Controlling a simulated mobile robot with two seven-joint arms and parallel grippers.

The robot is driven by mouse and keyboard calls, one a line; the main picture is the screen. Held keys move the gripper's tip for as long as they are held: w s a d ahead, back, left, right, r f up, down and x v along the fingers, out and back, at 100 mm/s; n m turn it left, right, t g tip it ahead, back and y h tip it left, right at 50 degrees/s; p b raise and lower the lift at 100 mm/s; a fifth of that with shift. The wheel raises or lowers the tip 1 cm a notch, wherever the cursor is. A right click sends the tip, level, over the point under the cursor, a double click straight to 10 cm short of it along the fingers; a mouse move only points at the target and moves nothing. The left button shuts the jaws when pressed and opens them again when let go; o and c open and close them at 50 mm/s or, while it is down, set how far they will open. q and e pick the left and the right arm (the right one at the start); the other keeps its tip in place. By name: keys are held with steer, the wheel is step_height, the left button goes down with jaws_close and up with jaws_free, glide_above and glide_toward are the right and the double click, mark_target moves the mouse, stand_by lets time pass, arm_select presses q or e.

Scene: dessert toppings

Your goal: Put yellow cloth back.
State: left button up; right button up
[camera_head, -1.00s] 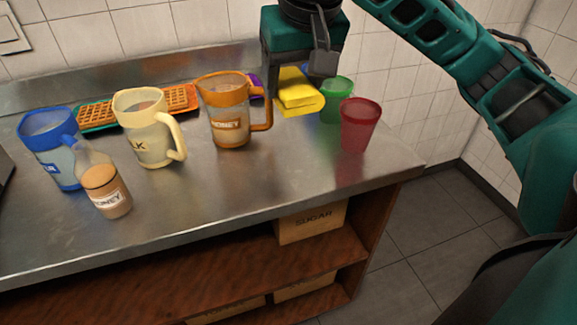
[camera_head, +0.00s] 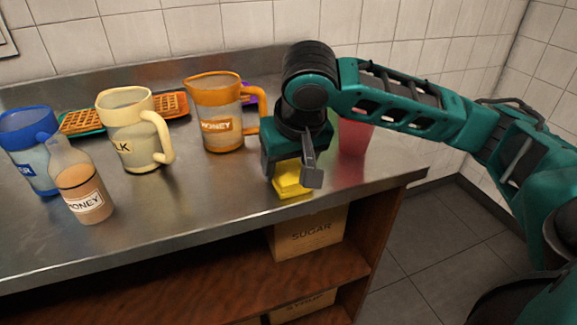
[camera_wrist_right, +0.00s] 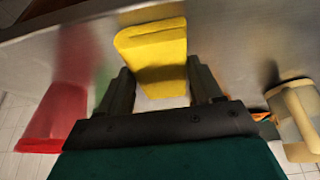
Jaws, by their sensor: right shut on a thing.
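The yellow cloth (camera_head: 291,182) is a folded block near the front edge of the metal counter. My right gripper (camera_head: 290,170) is above it, pointing down, with its fingers on either side, shut on it. In the right wrist view the cloth (camera_wrist_right: 153,48) sits between and beyond the two fingers of the gripper (camera_wrist_right: 160,78). I cannot tell whether the cloth touches the counter. My left gripper is not in view.
A red cup (camera_head: 355,138) stands behind my right arm. A green cup (camera_wrist_right: 103,88) is mostly hidden in the wrist view. An orange pitcher (camera_head: 214,105), cream pitcher (camera_head: 130,130), blue pitcher (camera_head: 27,150) and bottle (camera_head: 80,185) stand left. The counter's front middle (camera_head: 190,215) is clear.

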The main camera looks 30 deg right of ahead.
mark_target(293, 177)
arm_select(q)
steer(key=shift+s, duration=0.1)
arm_select(e)
steer(key=o, duration=1.1)
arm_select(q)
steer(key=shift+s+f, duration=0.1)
arm_select(e)
steer(key=p+v, duration=0.3)
steer(key=v, duration=0.4)
steer(key=shift+w+r, duration=0.1)
steer(key=shift+r, duration=0.1)
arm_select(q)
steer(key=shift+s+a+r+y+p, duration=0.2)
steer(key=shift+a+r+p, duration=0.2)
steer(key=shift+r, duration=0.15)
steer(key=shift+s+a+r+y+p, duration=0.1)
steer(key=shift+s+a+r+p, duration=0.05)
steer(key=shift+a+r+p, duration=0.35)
arm_select(e)
steer(key=v, duration=0.4)
steer(key=shift+s+a+r, duration=0.1)
steer(key=shift+s+r, duration=0.15)
steer(key=shift+r, duration=0.1)
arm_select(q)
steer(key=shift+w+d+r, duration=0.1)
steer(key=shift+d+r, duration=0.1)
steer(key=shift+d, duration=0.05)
